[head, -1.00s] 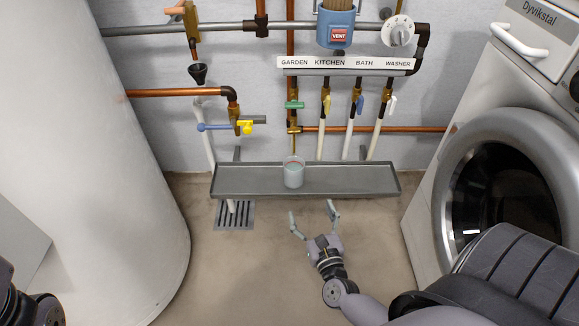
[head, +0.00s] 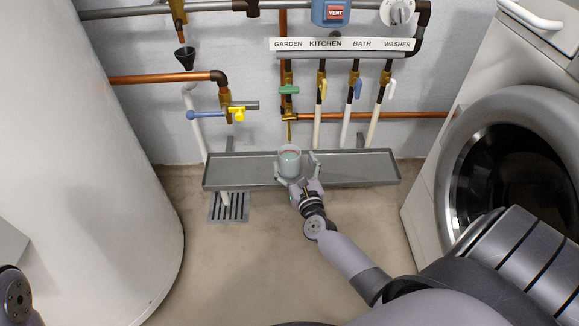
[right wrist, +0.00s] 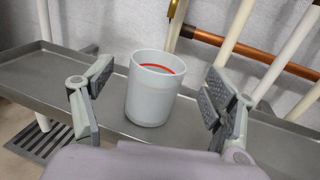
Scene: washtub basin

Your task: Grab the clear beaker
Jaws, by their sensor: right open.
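The clear beaker (head: 289,161) stands upright on the grey metal tray (head: 235,172) under the taps. It looks pale and see-through, with a red line near its rim. My right gripper (head: 297,168) is open at the front of the beaker. In the right wrist view the beaker (right wrist: 153,88) stands between the two open fingers (right wrist: 158,92), with a gap on each side. The fingers do not touch it. My left gripper is out of view; only a part of my left arm shows at the lower left edge.
Pipes with valves and a label strip (head: 343,44) are on the wall above the tray. A brass tap (head: 289,128) hangs just above the beaker. A white tank (head: 90,170) is on the left, a washer (head: 510,180) on the right. A floor drain (head: 229,207) lies below the tray.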

